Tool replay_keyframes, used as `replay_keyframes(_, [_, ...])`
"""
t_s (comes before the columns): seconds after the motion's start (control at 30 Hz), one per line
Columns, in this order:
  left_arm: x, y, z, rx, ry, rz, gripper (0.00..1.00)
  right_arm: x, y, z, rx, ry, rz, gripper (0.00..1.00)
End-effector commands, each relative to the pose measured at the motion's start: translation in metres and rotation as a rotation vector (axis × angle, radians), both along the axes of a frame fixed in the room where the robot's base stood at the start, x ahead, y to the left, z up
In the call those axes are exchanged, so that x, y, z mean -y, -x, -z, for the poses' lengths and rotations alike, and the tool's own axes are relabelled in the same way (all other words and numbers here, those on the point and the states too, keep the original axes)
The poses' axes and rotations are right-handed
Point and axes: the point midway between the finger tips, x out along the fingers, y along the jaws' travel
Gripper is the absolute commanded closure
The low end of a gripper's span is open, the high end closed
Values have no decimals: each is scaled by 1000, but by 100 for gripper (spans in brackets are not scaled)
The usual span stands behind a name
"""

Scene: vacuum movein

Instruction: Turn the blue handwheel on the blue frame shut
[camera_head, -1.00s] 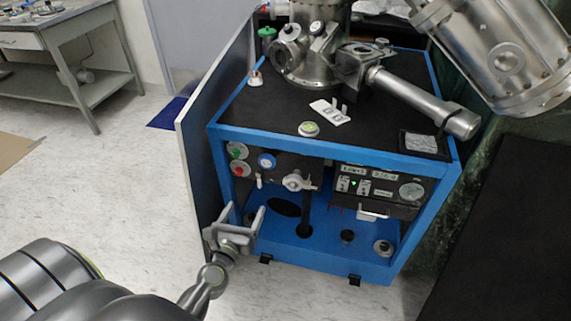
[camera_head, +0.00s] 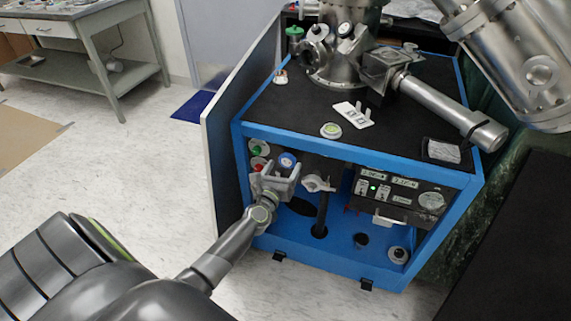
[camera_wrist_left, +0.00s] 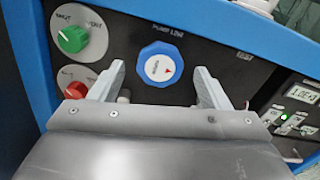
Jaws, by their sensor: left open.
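The blue handwheel (camera_wrist_left: 159,63) is on a dark panel under the label "PUMP LINE" in the left wrist view. It has a white centre with a red mark. In the head view the handwheel (camera_head: 287,161) shows just above my left gripper (camera_head: 279,168). The blue frame (camera_head: 345,150) surrounds the panel. My left gripper (camera_wrist_left: 160,80) is open, with one finger on each side of the handwheel in the picture. Nothing is between its fingers that I can see it gripping; whether they reach the wheel's depth is unclear. My right gripper is not in view.
Left of the handwheel are a green knob (camera_wrist_left: 72,39) and a red knob (camera_wrist_left: 75,90). To the right are a metal valve (camera_head: 318,184) and an instrument panel (camera_head: 398,195). A side panel (camera_head: 232,125) stands open at the frame's left. Steel chamber parts stand on top.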

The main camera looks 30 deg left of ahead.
Motion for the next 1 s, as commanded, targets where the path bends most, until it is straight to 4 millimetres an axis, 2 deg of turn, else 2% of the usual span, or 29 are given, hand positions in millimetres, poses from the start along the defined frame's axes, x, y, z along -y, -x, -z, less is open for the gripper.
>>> replay_keyframes(0.1, [-3, -14, 1, 1, -2, 1, 30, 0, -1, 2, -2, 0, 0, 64])
replay_keyframes(0.2, [-5, -21, 1, -1, -2, 0, 30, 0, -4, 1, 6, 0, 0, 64])
replay_keyframes(0.57, [-6, -24, 0, -1, -1, 1, 30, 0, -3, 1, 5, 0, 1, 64])
replay_keyframes(0.9, [-6, -24, 0, -1, -1, 1, 74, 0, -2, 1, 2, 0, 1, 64])
replay_keyframes(1.0, [-6, -24, 0, -1, -2, 0, 74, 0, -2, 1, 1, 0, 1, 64])
